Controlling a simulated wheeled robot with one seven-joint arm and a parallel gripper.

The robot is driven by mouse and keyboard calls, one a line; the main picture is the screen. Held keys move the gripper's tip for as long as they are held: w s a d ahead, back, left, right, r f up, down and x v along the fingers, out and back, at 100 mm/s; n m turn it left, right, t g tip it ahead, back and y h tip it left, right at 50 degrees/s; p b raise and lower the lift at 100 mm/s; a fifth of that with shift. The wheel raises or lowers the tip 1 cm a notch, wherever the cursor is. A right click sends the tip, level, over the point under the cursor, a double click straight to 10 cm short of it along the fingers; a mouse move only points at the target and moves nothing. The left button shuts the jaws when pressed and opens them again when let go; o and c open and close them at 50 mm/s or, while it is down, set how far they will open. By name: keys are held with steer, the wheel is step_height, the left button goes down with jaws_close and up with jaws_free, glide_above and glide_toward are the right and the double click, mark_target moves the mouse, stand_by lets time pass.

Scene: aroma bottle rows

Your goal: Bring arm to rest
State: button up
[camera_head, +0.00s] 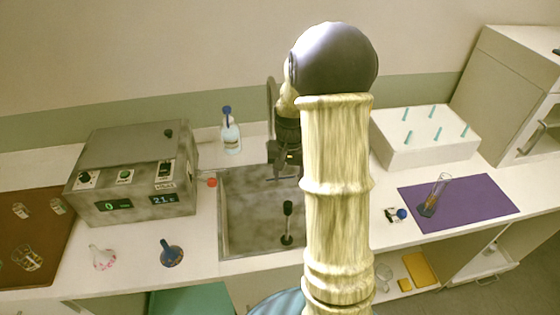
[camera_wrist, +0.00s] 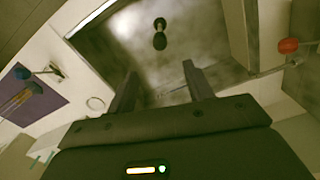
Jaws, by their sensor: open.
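My gripper (camera_wrist: 161,82) shows in the wrist view with its two dark fingers apart and nothing between them. It points over the grey sink (camera_wrist: 205,20), where a black dumbbell-shaped item (camera_wrist: 160,33) lies beyond the fingertips. In the head view my gripper (camera_head: 287,168) is near the back of the sink (camera_head: 235,225), partly hidden behind my raised arm. The black item also shows in the sink there (camera_head: 287,222).
A grey instrument box (camera_head: 125,170) stands left of the sink. Right are a white pegged block (camera_head: 420,148) and a purple mat (camera_head: 475,205) with a tilted glass vessel (camera_head: 436,192). Flasks (camera_head: 103,257) stand at front left.

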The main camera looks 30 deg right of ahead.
steer(key=s+a+r+n+t, duration=0.2)
steer(key=s+a+r+n, duration=0.2)
steer(key=s+a, duration=0.8)
steer(key=shift+s+a+n+t, duration=0.15)
steer(key=shift+a+n+t, duration=0.15)
steer(key=shift+a+n, duration=0.65)
steer(key=shift+d, duration=0.2)
steer(key=shift+c, duration=0.4)
steer(key=shift+c, duration=1.3)
steer(key=shift+d, duration=0.1)
